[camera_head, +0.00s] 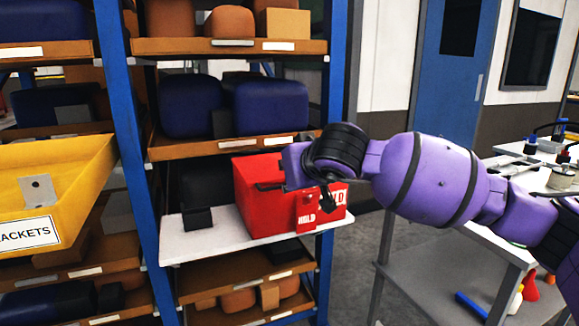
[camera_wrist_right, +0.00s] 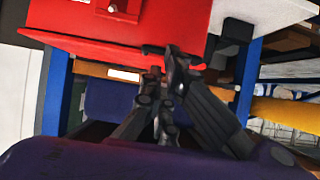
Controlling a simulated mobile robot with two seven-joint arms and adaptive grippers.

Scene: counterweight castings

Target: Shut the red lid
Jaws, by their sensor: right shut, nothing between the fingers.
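A red box (camera_head: 262,210) with white HOLD lettering stands on a white shelf board in the head view. Its upper part, where the red lid would be, is partly covered by my right arm, so I cannot tell how far the lid stands open. My right gripper (camera_head: 272,186) is at the upper front of the box, shut and empty. In the right wrist view the shut fingers (camera_wrist_right: 165,65) are close to the edge of the red box (camera_wrist_right: 150,25); contact is unclear. My left gripper is not in view.
The white shelf board (camera_head: 190,250) sits in a blue-posted rack with dark castings (camera_head: 190,105) above. A yellow bin (camera_head: 75,165) is at left. A grey worktable (camera_head: 440,270) stands at right under my arm. Some floor is clear between rack and table.

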